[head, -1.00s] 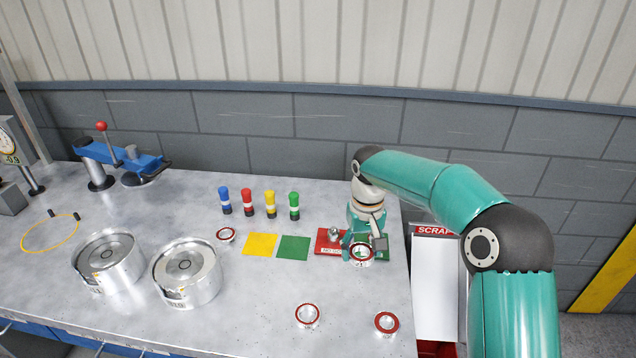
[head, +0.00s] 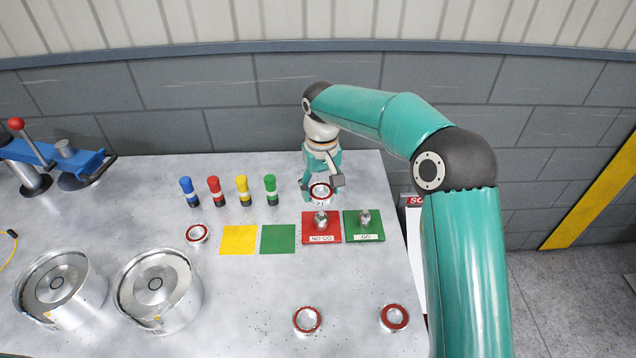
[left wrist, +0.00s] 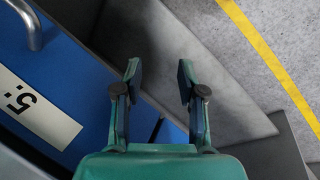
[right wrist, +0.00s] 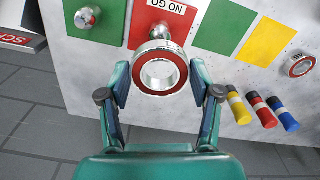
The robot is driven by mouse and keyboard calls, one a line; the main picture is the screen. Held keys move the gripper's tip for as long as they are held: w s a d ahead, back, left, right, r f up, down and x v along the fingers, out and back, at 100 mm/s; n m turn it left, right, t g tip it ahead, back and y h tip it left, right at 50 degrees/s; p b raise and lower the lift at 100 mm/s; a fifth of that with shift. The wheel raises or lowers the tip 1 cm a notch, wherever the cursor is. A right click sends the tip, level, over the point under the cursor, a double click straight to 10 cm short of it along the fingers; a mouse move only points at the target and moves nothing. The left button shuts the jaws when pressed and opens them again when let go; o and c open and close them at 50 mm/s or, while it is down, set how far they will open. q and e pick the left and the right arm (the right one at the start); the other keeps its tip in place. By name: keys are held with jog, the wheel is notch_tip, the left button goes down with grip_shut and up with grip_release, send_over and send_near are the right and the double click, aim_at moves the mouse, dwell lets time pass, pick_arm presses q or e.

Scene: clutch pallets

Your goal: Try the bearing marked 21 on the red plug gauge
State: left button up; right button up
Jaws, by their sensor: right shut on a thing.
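My right gripper (head: 322,188) is shut on a silver bearing with a red ring (head: 320,194); the label below it looks like 21. The gripper holds it just behind the red plug gauge, a red NO GO plate (head: 312,237) with a silver plug (head: 321,219). The right wrist view shows the bearing (right wrist: 160,92) between the fingers, its hole open, overlapping the plug's foot in the picture, apart from the plug's tip (right wrist: 160,32). My left gripper (left wrist: 159,70) is open and empty beside the bench's blue front.
The green GO gauge (head: 376,236) stands right of the red one. Left are a green square (head: 278,239), a yellow square (head: 238,240), a bearing (head: 197,233) and several coloured markers. Two more bearings (head: 307,320) (head: 395,318) lie in front. The bench between is clear.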

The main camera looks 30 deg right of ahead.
aim_at(321, 213)
jog(key=shift+f+b, duration=1.85)
jog(key=shift+f, duration=0.3)
jog(key=shift+f+b, duration=0.35)
jog(key=shift+f, duration=0.3)
jog(key=shift+s, duration=0.1)
jog(key=shift+f, duration=0.35)
dwell(0.3)
jog(key=o, duration=1.4)
jog(key=shift+o, duration=0.8)
